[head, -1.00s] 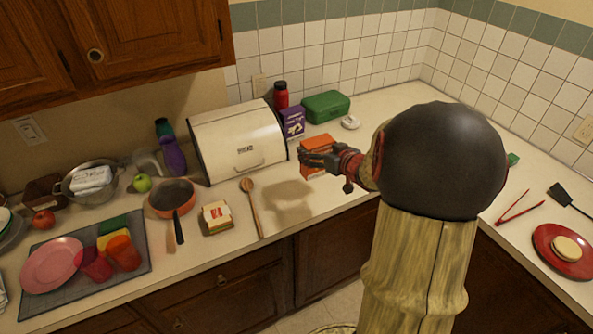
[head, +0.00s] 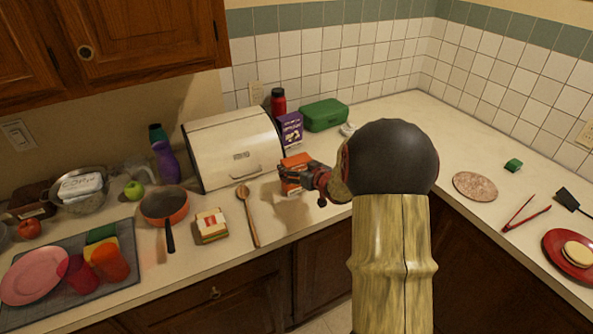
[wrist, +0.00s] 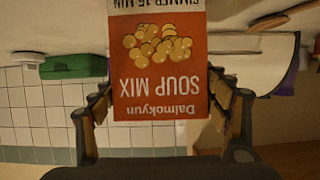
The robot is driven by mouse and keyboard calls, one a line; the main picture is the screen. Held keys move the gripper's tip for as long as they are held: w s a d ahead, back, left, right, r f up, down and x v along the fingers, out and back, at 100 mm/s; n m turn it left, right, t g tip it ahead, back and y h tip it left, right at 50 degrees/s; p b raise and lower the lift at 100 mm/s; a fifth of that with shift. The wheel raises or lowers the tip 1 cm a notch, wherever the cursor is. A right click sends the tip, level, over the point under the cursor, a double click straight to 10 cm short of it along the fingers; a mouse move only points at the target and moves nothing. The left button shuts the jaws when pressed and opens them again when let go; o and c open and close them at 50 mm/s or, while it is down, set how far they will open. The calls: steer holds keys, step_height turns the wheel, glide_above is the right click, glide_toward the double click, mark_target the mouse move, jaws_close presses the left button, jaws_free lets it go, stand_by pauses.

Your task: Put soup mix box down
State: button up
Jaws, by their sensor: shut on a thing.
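The soup mix box (head: 294,163) is orange-red and stands near the counter's front edge, right of the bread box. My gripper (head: 300,182) is shut on it, with the fingers on its sides. In the wrist view the box (wrist: 158,70) fills the middle, its label upside down, between the two fingers of my gripper (wrist: 160,108). The box's base is partly hidden by my gripper in the head view, so I cannot tell for sure whether it touches the counter (head: 345,219).
The white bread box (head: 232,150) is just left of the soup mix box. Behind stand a purple box (head: 290,129), a red bottle (head: 278,102) and a green container (head: 324,115). A wooden spoon (head: 249,215) lies to the left. Counter right of my arm has free room around a round speckled board (head: 475,186).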

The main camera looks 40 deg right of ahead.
steer(key=shift+r, duration=0.1)
steer(key=o, duration=1.3)
steer(key=shift+f, duration=0.2)
steer(key=shift+o, duration=0.4)
